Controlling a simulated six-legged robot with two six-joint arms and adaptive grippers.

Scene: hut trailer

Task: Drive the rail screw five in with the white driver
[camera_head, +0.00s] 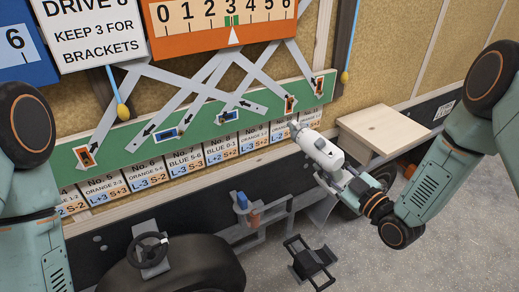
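The white driver (322,150) is in my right gripper (338,180), which appears shut around its lower end. The driver's nose points up and left, just below the right part of the green rail board (190,143); I cannot tell whether it touches anything. Grey crossed slats (184,96) run over the board. Small orange and blue plates with black arrows sit at the slat ends, such as an orange one (290,104) just above the driver's nose. The card for No. 5 (106,188) is at lower left. I cannot make out the single screws. My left gripper is out of view.
An orange scale panel (220,22) with a pointer near 3 hangs above. Yellow pulls (123,111) hang on cords. A wooden box (385,128) stands right of the driver. A black wheel guard (175,268) and a black frame (310,262) are below. Floor is open at lower right.

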